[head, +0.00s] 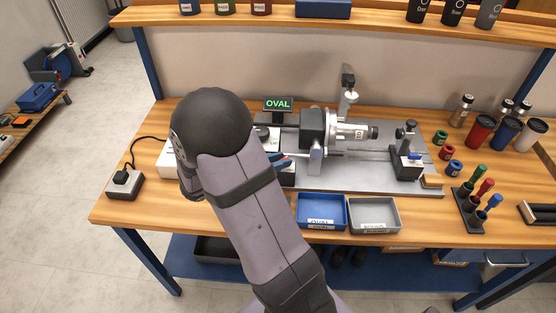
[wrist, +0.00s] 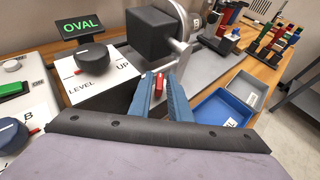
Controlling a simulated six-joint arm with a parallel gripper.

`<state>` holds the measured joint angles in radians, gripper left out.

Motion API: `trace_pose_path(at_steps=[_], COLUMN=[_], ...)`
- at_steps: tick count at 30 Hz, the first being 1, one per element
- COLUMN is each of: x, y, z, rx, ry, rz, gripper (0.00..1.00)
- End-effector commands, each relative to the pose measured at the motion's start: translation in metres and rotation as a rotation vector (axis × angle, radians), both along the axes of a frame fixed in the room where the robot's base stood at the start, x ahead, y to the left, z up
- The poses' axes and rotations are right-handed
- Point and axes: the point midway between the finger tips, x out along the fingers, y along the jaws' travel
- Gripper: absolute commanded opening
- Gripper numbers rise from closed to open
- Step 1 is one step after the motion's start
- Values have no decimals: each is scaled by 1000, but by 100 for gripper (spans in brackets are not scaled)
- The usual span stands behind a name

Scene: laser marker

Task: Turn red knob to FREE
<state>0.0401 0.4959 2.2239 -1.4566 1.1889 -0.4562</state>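A small red knob (wrist: 159,84) shows between the fingers of my gripper (wrist: 161,84) in the wrist view. The blue-grey fingers stand on either side of it and look a little apart from it. Contact cannot be made out clearly, and no FREE marking is readable. In the head view my gripper (head: 284,161) is at the left end of the machine, mostly hidden behind my arm. A dark knob (wrist: 92,60) sits on a white panel marked LEVEL and UP, left of my gripper. A display (wrist: 78,26) above it reads OVAL.
A blue tray (head: 321,228) and a grey tray (head: 398,229) stand at the bench's front edge, right of my arm. The machine's chuck (head: 349,135) is just beyond my gripper. Another panel with a green switch (wrist: 12,89) and dark knob (wrist: 11,134) is at left.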

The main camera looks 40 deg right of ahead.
Motion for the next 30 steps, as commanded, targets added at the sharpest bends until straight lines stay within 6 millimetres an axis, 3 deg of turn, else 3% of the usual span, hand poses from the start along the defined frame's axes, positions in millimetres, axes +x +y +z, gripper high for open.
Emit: trace_pose_path(at_steps=[1, 3, 17, 30], x=[0, 0, 2, 8], y=[0, 0, 0, -1], z=[0, 0, 2, 2], rx=[0, 0, -2, 0], ry=[0, 0, -1, -1], rz=[0, 0, -48, -357], gripper=[17, 0, 0, 0])
